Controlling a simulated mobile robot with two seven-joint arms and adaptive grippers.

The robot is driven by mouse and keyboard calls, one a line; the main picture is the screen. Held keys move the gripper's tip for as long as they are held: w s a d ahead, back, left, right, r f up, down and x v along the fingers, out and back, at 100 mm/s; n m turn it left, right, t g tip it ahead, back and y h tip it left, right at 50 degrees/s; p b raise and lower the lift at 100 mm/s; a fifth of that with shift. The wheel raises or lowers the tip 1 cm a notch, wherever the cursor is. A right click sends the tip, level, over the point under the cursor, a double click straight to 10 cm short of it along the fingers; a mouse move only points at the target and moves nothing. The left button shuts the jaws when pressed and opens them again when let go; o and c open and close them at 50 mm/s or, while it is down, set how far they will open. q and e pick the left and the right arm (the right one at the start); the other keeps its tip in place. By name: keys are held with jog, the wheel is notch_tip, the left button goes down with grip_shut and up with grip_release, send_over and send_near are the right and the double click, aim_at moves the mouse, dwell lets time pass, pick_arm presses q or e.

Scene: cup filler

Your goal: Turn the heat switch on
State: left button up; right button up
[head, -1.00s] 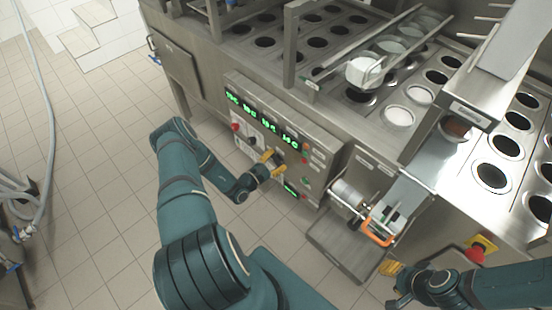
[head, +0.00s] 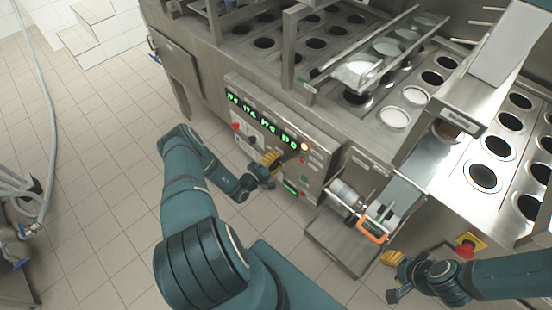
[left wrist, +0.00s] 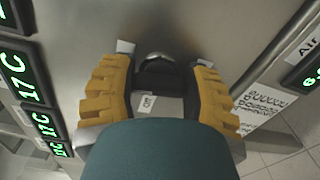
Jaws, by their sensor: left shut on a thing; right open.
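The control panel (head: 275,140) is on the front of the steel machine, with green displays in a row. My left gripper (head: 271,160) is at the panel's lower middle. In the left wrist view its yellow fingers (left wrist: 158,85) are shut on a dark rotary switch (left wrist: 158,66) with a shiny rounded end. A small label reading "Off" (left wrist: 148,103) is beside the switch. The switch's own name is not visible, and the gripper hides it in the head view. My right gripper (head: 391,276) is open and empty at the lower right, apart from the machine.
A red emergency button (head: 465,251) is near my right arm.

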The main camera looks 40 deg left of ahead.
pick_arm(q)
jog(key=shift+m+p, duration=0.3)
jog(key=shift+m, duration=0.5)
jog(key=shift+f, duration=0.1)
jog(key=o, duration=1.2)
jog(key=shift+s, duration=0.1)
jog(key=s+a, duration=0.1)
jog(key=s, duration=1.1)
